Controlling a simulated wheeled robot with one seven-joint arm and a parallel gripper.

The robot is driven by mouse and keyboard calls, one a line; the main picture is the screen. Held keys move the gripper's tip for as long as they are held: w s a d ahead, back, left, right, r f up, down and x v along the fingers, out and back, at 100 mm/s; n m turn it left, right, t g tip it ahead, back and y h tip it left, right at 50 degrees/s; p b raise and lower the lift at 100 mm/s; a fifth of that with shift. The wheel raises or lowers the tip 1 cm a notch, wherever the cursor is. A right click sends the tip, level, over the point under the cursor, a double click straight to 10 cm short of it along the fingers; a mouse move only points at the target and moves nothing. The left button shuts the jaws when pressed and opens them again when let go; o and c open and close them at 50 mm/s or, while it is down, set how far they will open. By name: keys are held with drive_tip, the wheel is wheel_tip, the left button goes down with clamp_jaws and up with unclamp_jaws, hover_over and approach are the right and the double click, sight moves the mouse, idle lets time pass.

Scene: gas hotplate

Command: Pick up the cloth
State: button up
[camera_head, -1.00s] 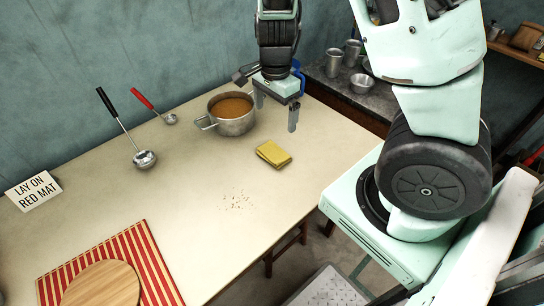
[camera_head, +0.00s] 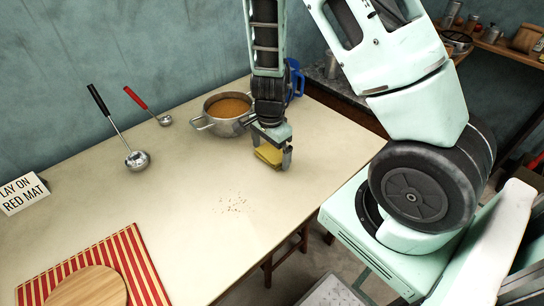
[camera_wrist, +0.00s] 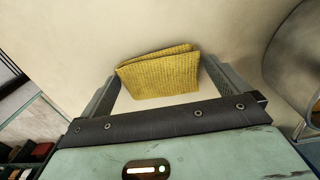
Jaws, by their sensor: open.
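The cloth (camera_head: 268,155) is a small folded yellow square lying on the cream table. In the wrist view the cloth (camera_wrist: 158,74) lies between the two fingers, near their tips, with a little bare table showing around it. My gripper (camera_head: 271,162) is open and low over the cloth, with one finger on either side of it. The same gripper also shows in the wrist view (camera_wrist: 158,80). In the head view my gripper hides part of the cloth. I cannot tell whether the fingers touch it.
A metal pot (camera_head: 226,116) of orange-brown soup stands close behind my gripper. Two ladles (camera_head: 137,160) lie to the left. Crumbs (camera_head: 233,204) are scattered in front. A red-striped mat (camera_head: 142,262) with a round wooden board (camera_head: 90,287) and a sign (camera_head: 22,194) are at left.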

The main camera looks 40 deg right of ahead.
sight(270, 152)
drive_tip(key=shift+f, duration=0.15)
drive_tip(key=c, duration=0.8)
drive_tip(key=shift+c, duration=0.2)
wheel_tip(270, 152, up, 10)
drive_tip(key=p, duration=0.3)
drive_tip(key=shift+p, duration=0.3)
